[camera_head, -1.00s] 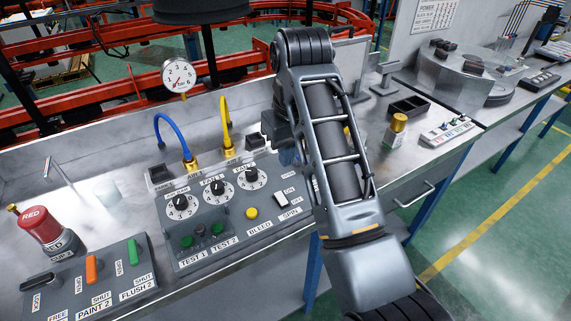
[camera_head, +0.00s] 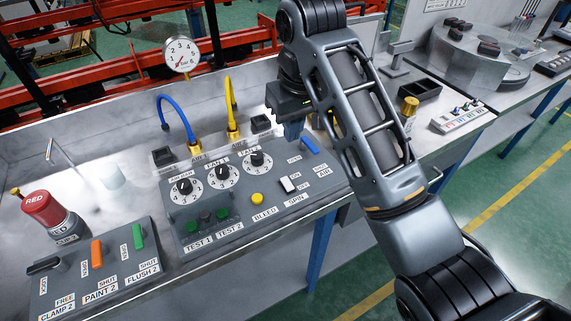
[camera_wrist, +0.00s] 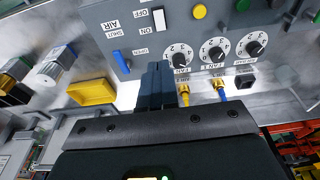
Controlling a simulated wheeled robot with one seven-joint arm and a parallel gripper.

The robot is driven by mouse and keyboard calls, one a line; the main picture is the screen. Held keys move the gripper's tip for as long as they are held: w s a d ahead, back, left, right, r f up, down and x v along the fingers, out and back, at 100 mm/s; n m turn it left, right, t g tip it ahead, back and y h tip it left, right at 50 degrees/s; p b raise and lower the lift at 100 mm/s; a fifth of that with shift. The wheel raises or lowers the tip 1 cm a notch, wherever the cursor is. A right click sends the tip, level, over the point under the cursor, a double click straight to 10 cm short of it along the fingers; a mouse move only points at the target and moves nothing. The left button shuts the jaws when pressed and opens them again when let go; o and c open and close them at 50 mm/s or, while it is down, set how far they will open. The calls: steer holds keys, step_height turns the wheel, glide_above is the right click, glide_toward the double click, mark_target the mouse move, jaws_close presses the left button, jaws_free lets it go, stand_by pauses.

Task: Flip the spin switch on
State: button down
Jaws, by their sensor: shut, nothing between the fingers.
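The spin switch (camera_head: 288,185) is a white rocker on the grey control panel, above the SPIN label and beside the ON and OFF labels. It also shows in the wrist view (camera_wrist: 159,19), near the top, between the OFF and ON labels. I cannot tell which way it is tilted. My gripper (camera_head: 293,136) is shut and empty, above the back edge of the panel, behind the switch and apart from it. In the wrist view its fingertips (camera_wrist: 158,68) point toward the panel, below the switch in the picture.
Near the switch are a yellow bleed button (camera_head: 257,198), a blue air valve handle (camera_head: 309,144) and three dials, one being the nearest dial (camera_head: 257,161). Blue (camera_head: 176,115) and yellow (camera_head: 231,100) hoses rise behind the panel. Orange and green levers stand at left.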

steer(key=shift+s+f, duration=0.2)
steer(key=shift+f, duration=0.2)
steer(key=shift+w+a+f, duration=0.1)
steer(key=shift+a+f, duration=0.1)
stand_by(0.3)
glide_toward(285, 179)
steer(key=f, duration=0.4)
steer(key=w+f, duration=0.1)
steer(key=f, duration=0.1)
steer(key=shift+a+f, duration=0.35)
steer(key=shift+w, duration=0.1)
